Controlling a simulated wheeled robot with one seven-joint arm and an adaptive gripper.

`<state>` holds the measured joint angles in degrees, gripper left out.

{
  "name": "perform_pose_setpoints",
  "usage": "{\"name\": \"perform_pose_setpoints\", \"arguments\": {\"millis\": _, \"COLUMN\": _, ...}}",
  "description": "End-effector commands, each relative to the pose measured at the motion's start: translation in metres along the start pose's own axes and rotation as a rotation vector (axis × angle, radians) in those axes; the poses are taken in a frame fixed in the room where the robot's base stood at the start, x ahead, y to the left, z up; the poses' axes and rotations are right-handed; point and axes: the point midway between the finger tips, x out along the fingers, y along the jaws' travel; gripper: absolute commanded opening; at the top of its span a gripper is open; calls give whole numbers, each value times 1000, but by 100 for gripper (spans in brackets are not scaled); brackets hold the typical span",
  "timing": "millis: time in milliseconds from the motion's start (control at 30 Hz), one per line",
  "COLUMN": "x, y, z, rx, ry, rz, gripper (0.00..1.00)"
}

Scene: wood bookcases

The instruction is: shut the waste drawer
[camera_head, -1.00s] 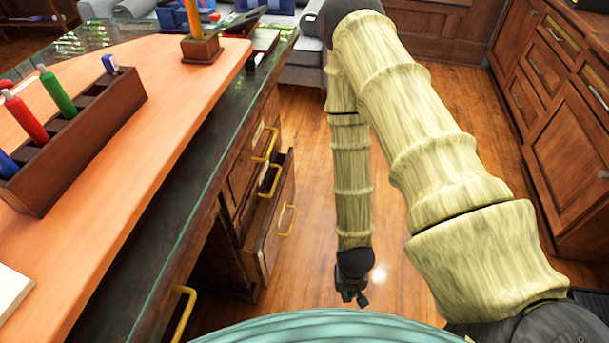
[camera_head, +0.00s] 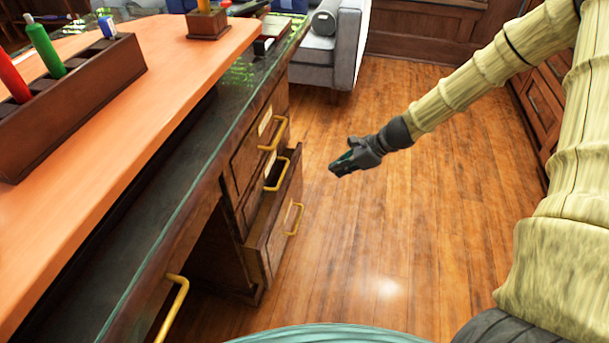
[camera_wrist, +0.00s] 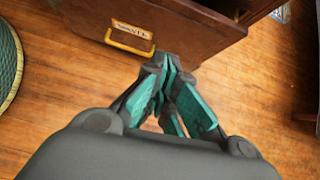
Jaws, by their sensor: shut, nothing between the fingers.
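The pulled-out bottom drawer (camera_head: 283,236) of the desk stands open, its inside partly showing behind its front. It has a brass handle (camera_head: 294,219). In the wrist view a wooden drawer front (camera_wrist: 185,25) shows a small pale label, hard to read, above its brass handle (camera_wrist: 130,42). My gripper (camera_head: 340,166) is shut and empty. In the head view it is to the right of the drawer, apart from it over the floor. In the wrist view its teal-padded fingertips (camera_wrist: 177,66) point at the front, right of the handle.
Two more drawers with brass handles (camera_head: 273,135) are above it. Another brass handle (camera_head: 173,308) is on the desk's near part. A grey sofa (camera_head: 335,45) stands at the back. Wood cabinets (camera_head: 540,105) are on the right. The floor (camera_head: 400,215) between is clear.

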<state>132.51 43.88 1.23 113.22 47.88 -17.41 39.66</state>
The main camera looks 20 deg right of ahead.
Motion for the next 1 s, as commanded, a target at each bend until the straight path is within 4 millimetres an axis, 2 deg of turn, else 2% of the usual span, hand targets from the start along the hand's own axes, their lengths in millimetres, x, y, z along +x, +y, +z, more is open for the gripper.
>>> {"name": "perform_pose_setpoints", "arguments": {"millis": 133, "x": -7, "y": -13, "z": 9, "rx": 51, "ry": -53, "rz": -17, "gripper": 0}}
{"name": "perform_pose_setpoints", "arguments": {"millis": 267, "x": 1, "y": -15, "z": 9, "rx": 58, "ry": -58, "rz": -18, "gripper": 0}}
{"name": "perform_pose_setpoints", "arguments": {"millis": 867, "x": 98, "y": -15, "z": 12, "rx": 55, "ry": -55, "rz": -15, "gripper": 0}}
{"name": "perform_pose_setpoints", "arguments": {"millis": 1000, "x": 108, "y": -16, "z": 30, "rx": 52, "ry": -55, "rz": -16, "gripper": 0}}
